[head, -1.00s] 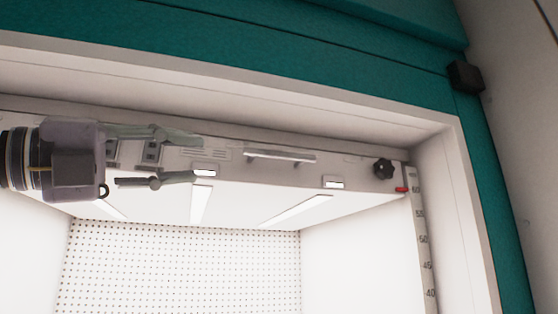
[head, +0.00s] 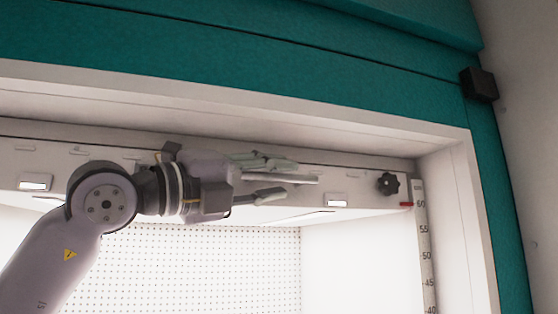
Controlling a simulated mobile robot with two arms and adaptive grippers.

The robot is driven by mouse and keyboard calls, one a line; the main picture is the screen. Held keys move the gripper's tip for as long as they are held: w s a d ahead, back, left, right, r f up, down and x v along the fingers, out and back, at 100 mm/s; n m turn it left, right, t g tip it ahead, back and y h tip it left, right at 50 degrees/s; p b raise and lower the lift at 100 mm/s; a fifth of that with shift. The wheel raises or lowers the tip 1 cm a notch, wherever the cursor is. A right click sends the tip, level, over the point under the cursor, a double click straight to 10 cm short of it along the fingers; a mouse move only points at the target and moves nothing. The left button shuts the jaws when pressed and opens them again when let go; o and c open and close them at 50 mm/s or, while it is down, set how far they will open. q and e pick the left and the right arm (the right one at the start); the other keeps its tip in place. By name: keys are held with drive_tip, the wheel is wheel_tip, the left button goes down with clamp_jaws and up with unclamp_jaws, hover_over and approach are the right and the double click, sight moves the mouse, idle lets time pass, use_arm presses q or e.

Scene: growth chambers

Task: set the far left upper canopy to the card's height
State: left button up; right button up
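The upper canopy (head: 350,187) is a white light panel across the top of the chamber opening. A bar handle (head: 305,180) is on its front face, with a black knob (head: 388,183) at its right end. A red pointer (head: 406,204) sits about level with the 60 mark on the vertical scale (head: 424,250). My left gripper (head: 280,181) is open, with one finger above and one below the handle in the picture; I cannot tell whether they touch it. My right gripper and the card are not in view.
The teal cabinet front (head: 250,60) and the white opening frame (head: 380,130) lie above and around the canopy. A black block (head: 479,84) sticks out at the upper right. The chamber below, with its perforated back wall (head: 220,265), looks empty where visible.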

use_arm(q)
drive_tip(key=shift+x, duration=0.75)
drive_tip(key=shift+c, duration=0.5)
clamp_jaws()
drive_tip(key=shift+f, duration=0.1)
